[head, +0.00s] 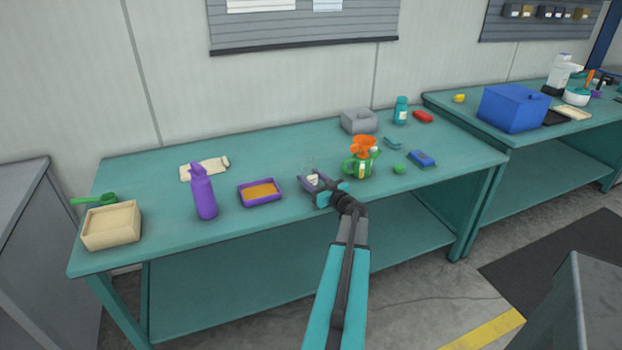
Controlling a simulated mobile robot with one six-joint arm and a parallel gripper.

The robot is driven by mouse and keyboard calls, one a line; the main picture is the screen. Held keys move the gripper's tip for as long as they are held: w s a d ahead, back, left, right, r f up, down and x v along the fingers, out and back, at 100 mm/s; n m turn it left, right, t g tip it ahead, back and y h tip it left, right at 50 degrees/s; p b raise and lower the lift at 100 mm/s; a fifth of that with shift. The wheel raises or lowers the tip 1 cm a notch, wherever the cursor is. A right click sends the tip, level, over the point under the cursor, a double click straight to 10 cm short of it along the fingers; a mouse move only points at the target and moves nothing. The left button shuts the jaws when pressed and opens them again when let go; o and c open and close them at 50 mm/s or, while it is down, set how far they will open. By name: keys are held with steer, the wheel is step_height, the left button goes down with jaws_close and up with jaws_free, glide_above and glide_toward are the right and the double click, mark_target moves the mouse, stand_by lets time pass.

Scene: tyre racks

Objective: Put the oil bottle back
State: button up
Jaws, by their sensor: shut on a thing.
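My gripper (316,184) is over the front middle of the teal workbench (290,225). It is shut on a small, partly see-through thing with a pale label (312,179), which looks like a clear bottle and may be the oil bottle. The jaws hide its lower part, and I cannot tell whether it touches the bench top. A purple bottle (204,195) stands upright on the left half of the bench. A teal bottle with a white label (401,111) stands at the back right.
A green jug with an orange funnel-like top (361,158) stands close right of my gripper. A purple tray with orange contents (260,192) lies to its left. A grey box (358,121) is behind. A beige bin (111,226) is far left. A second bench holds a blue box (513,108).

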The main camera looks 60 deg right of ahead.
steer(key=shift+f, duration=0.3)
steer(key=o, duration=1.2)
steer(key=shift+c, duration=0.2)
steer(key=shift+s+r, duration=0.1)
steer(key=shift+r, duration=0.1)
steer(key=b+v, duration=0.1)
steer(key=v, duration=0.9)
steer(key=shift+s+a, duration=0.45)
steer(key=shift+s, duration=0.45)
steer(key=shift+r, duration=0.1)
